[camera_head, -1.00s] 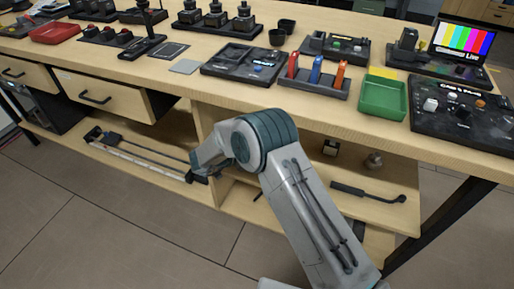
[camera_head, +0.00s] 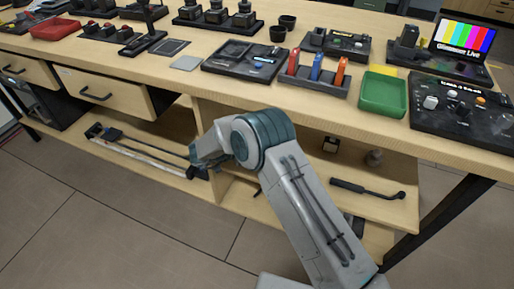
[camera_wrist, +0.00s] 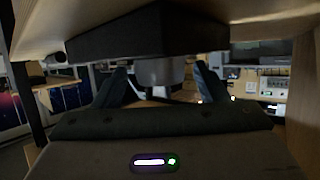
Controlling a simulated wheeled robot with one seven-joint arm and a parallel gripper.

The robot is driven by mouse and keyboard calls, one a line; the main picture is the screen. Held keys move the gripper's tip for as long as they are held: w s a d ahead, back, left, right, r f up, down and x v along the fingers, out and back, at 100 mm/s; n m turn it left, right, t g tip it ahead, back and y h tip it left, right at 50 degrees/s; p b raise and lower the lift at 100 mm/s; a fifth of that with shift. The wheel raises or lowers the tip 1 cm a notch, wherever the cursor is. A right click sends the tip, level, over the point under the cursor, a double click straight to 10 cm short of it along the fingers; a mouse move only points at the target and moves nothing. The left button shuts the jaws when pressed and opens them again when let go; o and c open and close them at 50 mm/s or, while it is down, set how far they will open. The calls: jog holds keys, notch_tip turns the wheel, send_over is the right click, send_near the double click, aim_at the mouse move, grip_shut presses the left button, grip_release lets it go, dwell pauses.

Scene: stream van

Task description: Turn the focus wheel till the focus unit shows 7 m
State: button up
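In the wrist view my gripper (camera_wrist: 160,82) is open, one dark finger on each side of a pale grey round piece (camera_wrist: 160,71). This piece hangs below a dark box (camera_wrist: 150,35) under a wooden board; it may be the focus wheel, but I cannot be sure. Gaps show between it and the fingers. I cannot make out a focus unit or a distance reading.
The wooden bench (camera_head: 300,99) carries a green tray (camera_head: 384,94), a rack of coloured tools (camera_head: 314,77), a control desk (camera_head: 455,122) and a colour-bar screen (camera_head: 464,42). A shelf below holds a black-handled tool (camera_head: 365,190) and long rods (camera_head: 140,152).

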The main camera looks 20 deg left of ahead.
jog(key=p+v, duration=0.2)
jog(key=v, duration=1.1)
jog(key=shift+s+a+r, duration=0.25)
